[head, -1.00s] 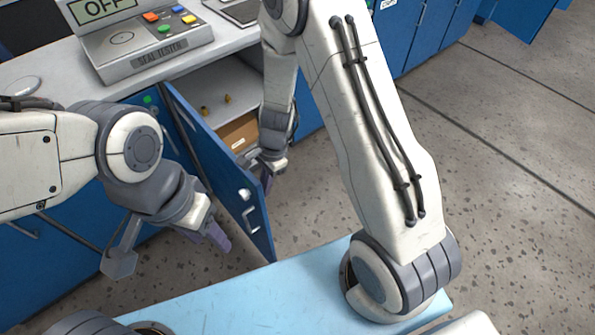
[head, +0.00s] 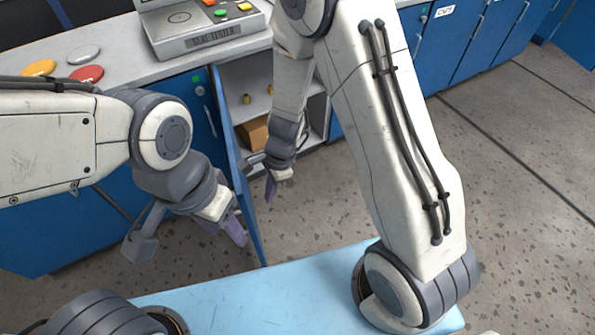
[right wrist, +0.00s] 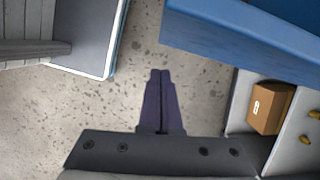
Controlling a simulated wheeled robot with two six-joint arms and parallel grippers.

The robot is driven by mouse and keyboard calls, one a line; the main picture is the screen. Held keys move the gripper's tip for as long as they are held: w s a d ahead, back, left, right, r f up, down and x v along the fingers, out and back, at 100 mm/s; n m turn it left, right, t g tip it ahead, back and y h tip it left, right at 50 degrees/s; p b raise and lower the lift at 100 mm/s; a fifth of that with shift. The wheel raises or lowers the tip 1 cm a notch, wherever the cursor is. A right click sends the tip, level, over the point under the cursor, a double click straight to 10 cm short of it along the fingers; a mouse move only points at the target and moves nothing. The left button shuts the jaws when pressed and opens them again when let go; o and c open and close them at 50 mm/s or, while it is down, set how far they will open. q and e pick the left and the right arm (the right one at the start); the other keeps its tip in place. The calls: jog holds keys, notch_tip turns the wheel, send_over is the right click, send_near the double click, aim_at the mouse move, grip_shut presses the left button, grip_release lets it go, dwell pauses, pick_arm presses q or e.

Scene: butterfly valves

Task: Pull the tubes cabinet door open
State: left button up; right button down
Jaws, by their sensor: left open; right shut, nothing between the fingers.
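The blue cabinet door (head: 243,195) stands open and looks nearly edge-on in the head view. It hinges at the left of the open cabinet. No name label for this cabinet is legible. My left gripper (head: 238,232) is open at the door's outer side, by its lower free end; the handle is not visible now. My right gripper (head: 271,190) is shut and empty on the inner side of the door, before the cabinet opening. In the right wrist view its fingers (right wrist: 160,78) point over the floor, with the door (right wrist: 245,35) to their upper right.
Inside the cabinet are a brown box (head: 254,132) and small brass parts (head: 247,99). A seal tester (head: 205,32) and coloured discs (head: 85,74) sit on the worktop above. More blue cabinets (head: 465,45) line the back right. The floor (head: 510,200) at right is clear.

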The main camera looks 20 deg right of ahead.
jog(key=s+d+f+p+v, duration=0.1)
jog(key=d+p+v, duration=0.2)
jog(key=v, duration=0.8)
pick_arm(q)
jog(key=r, duration=0.3)
jog(key=shift+d+r+p, duration=0.3)
jog(key=shift+r+p, duration=0.05)
pick_arm(e)
jog(key=s+a+r+n+h, duration=0.1)
jog(key=s+a+r+n, duration=0.1)
jog(key=s+r+n, duration=0.5)
jog(key=s+a+r+n, duration=0.2)
jog(key=s+r+n, duration=0.5)
jog(key=n, duration=0.8)
jog(key=shift+s+a+n+t+h, duration=0.3)
jog(key=shift+s+n+h, duration=0.1)
jog(key=shift+s, duration=0.85)
